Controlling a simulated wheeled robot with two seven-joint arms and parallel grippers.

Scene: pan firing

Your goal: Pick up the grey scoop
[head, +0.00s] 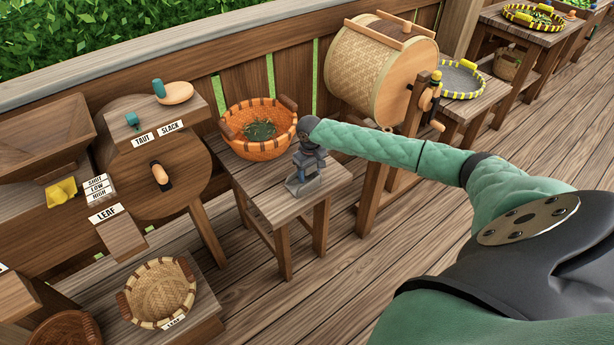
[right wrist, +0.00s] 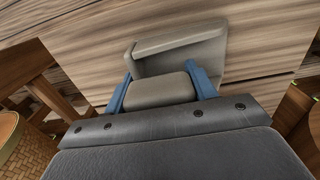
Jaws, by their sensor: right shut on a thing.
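The grey scoop (head: 301,187) is at the front of a small wooden table (head: 335,181), below my right gripper (head: 306,172). In the right wrist view the scoop (right wrist: 184,50) shows its flat grey pan and a thick block-like part. My right gripper (right wrist: 163,92) has its two blue fingers on either side of that thick part and is shut on it. The scoop is over or on the table top; I cannot tell whether it touches the wood. My left gripper is not in view.
An orange basket (head: 262,146) with green leaves stands behind the scoop on the same table. A large woven drum (head: 375,70) on a wooden stand is to the right. A woven basket (head: 158,285) sits low at the front left.

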